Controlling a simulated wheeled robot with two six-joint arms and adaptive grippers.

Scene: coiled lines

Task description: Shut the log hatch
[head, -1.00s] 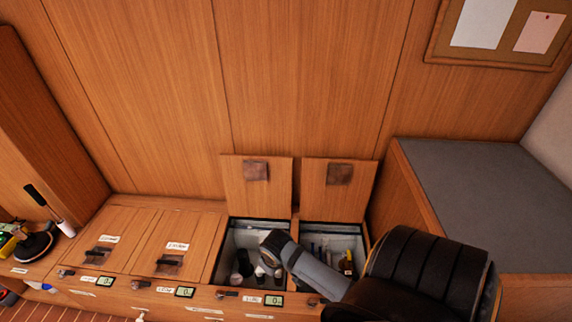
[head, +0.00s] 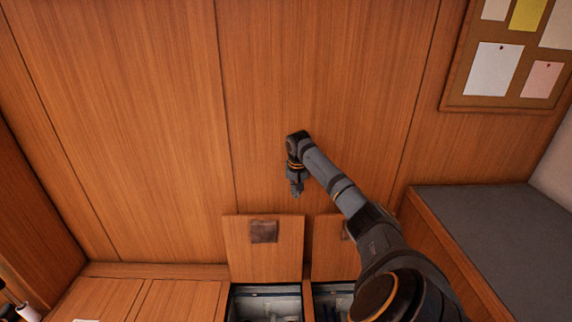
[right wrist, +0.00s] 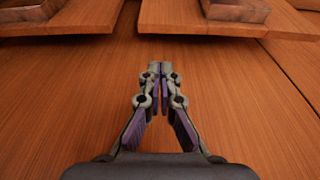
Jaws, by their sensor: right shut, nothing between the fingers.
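Two wooden hatch lids stand open, upright near the panelled wall: a left lid (head: 285,262) and a right lid (head: 325,265), partly covered by my right arm. I cannot tell which is the log hatch; no readable label shows. Each has a dark square patch on its face. My right gripper (head: 296,193) is shut and empty, just above the top edge of the left lid near its right end, apart from it. In the right wrist view the closed fingers (right wrist: 155,68) point toward the two lids (right wrist: 85,29), seen along the top. My left gripper is out of view.
Below the lids are open bins (head: 265,307) with items inside, cut off by the lower frame edge. Closed wooden lids (head: 110,298) lie to the left. A grey-topped bench (head: 500,235) stands at right, below a notice board (head: 480,90). The wall above is bare.

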